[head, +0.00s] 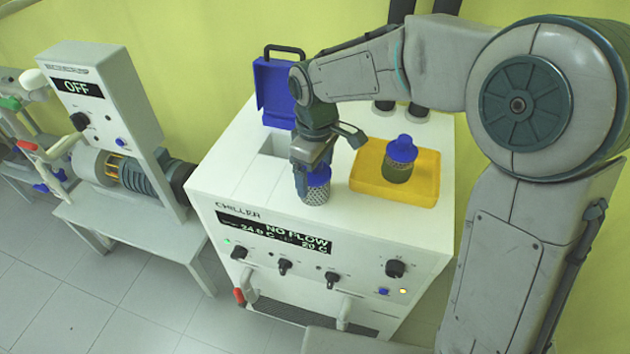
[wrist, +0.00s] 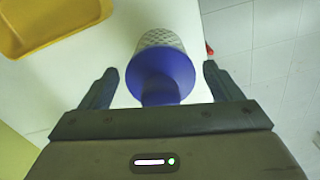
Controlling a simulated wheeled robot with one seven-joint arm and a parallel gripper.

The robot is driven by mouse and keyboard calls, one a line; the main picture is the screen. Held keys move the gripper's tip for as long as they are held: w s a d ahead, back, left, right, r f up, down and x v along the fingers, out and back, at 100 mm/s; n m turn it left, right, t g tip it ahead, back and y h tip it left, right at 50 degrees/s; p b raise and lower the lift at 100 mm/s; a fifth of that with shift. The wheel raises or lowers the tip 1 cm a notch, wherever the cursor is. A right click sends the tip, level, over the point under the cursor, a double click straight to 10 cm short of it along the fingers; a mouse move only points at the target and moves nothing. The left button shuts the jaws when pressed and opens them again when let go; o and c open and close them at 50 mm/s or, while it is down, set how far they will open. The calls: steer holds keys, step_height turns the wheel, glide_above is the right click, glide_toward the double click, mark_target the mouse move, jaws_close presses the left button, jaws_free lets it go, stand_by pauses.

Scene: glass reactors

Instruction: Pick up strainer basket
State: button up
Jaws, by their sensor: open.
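The strainer basket (head: 315,190) stands on the white chiller top near its front edge, a perforated metal mesh cup with a blue top. In the wrist view the strainer basket (wrist: 162,65) lies ahead of the jaws, its blue cap and narrower blue knob between the two fingers. My gripper (head: 314,180) is over it from above; in the wrist view my gripper (wrist: 158,85) is open, with a gap on each side of the blue part. In the head view the gripper hides much of the basket's top.
A blue lid (head: 272,95) stands open behind a rectangular opening (head: 262,172). A pump unit (head: 110,120) reading OFF is at the left.

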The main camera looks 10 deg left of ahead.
steer(key=shift+f, duration=0.25)
steer(key=c, duration=1.2)
steer(key=shift+r, duration=0.1)
